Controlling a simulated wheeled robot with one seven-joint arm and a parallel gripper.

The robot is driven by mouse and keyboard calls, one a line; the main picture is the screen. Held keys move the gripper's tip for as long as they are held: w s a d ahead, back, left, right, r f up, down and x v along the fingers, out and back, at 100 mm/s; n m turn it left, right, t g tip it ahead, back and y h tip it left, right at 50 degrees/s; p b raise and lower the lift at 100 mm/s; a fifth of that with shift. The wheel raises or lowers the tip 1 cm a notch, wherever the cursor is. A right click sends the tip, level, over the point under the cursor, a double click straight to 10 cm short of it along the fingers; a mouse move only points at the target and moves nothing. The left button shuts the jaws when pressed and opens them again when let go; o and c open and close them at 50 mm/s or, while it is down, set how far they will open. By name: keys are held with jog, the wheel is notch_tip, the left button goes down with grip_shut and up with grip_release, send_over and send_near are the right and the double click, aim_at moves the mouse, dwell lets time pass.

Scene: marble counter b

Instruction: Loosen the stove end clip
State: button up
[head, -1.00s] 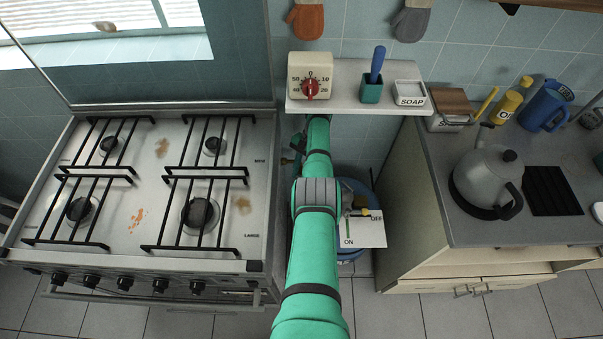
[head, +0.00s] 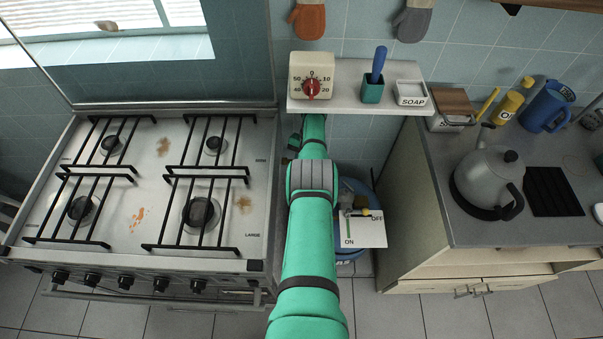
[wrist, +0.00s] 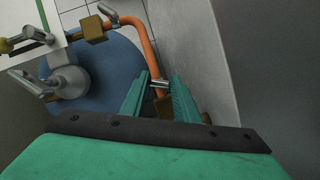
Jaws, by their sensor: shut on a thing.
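The stove end clip (wrist: 159,84) is a small silver piece around the lower end of the orange hose (wrist: 138,25) in the wrist view. My gripper (wrist: 160,80) has its two green fingers on either side of this clip and is shut on it. The hose bends over from a brass fitting (wrist: 94,29), where a second silver clip (wrist: 107,12) sits. The brass part at the stove end is mostly hidden behind my fingers. In the head view my arm hides the gripper and the clip beside the stove (head: 150,190).
A blue gas bottle (wrist: 112,65) with a grey valve (wrist: 70,80) stands left of my fingers. A white ON/OFF card (head: 362,230) is above it. A grey panel (wrist: 195,45) rises close on the right. The cabinet (head: 412,200) bounds the gap in the head view.

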jog(key=o, duration=1)
jog(key=shift+s, duration=0.1)
jog(key=shift+o, duration=0.2)
